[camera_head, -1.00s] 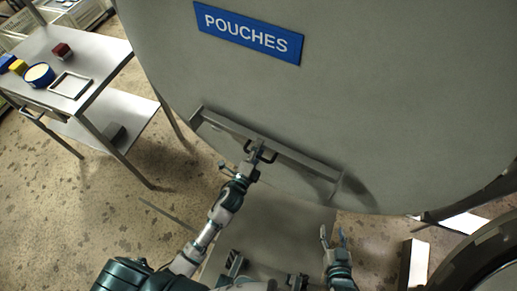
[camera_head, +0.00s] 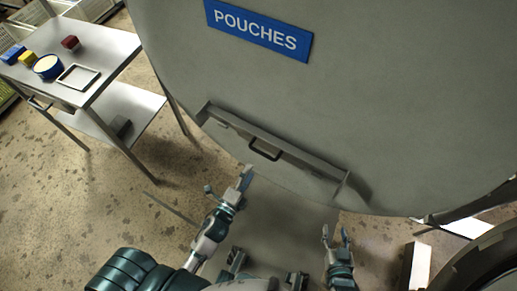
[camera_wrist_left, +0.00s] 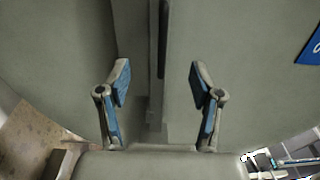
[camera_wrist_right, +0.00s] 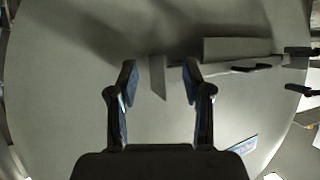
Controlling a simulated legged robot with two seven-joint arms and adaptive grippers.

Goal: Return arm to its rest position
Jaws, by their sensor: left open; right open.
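My left gripper (camera_head: 245,178) is open and empty in the head view, a little below and left of the dark handle (camera_head: 264,149) on the grey door (camera_head: 370,90). In the left wrist view its two fingers (camera_wrist_left: 160,85) are spread with nothing between them, facing the door. My right gripper (camera_head: 337,237) is open and empty, lower and further right, below the door's lower edge. In the right wrist view its fingers (camera_wrist_right: 159,82) are apart, with the door surface beyond them. The handle sits on a metal bar (camera_head: 300,160) across the lower door.
A blue POUCHES sign (camera_head: 258,29) is on the upper door. Speckled floor lies open between table and door.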

